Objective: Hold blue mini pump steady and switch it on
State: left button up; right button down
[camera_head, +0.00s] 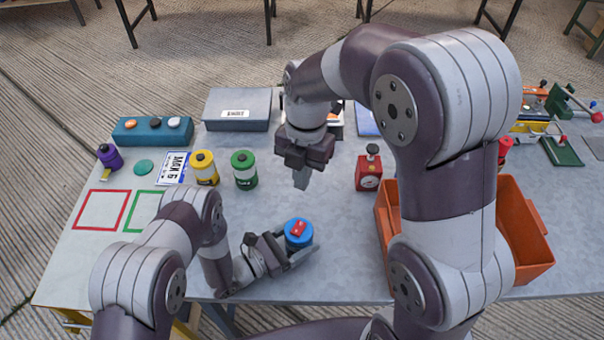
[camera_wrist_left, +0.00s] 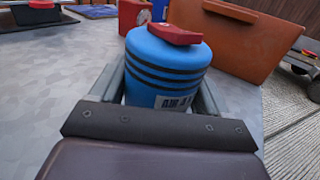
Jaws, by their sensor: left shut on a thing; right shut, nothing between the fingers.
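The blue mini pump (camera_head: 299,240) stands upright on the table near its front edge. It is a short blue cylinder with a red switch (camera_head: 298,229) on top. My left gripper (camera_head: 290,254) is shut on the pump, its fingers on either side of the body. In the left wrist view the pump (camera_wrist_left: 166,75) shows dark bands, a white label partly hidden below, and the red switch (camera_wrist_left: 175,34). My right gripper (camera_head: 301,180) is shut and empty, pointing down above the table, behind the pump and apart from it.
An orange bin (camera_head: 524,232) stands to the right. A red device (camera_head: 369,172) with a dark knob stands behind the pump. Yellow (camera_head: 204,170) and green (camera_head: 244,172) canisters stand to the left. A grey box (camera_head: 237,106) is at the back.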

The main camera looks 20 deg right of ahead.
aim_at(296, 233)
jog(key=f, duration=0.4)
jog(key=s+a+f, duration=0.1)
jog(key=f, duration=0.4)
jog(key=s+f, duration=0.1)
jog(key=f, duration=0.4)
jog(key=shift+a, duration=0.4)
jog(key=shift+f, duration=0.25)
jog(key=shift+w+d+r, duration=0.25)
jog(key=shift+w+d, duration=0.2)
jog(key=shift+w, duration=0.1)
jog(key=shift+r, duration=0.1)
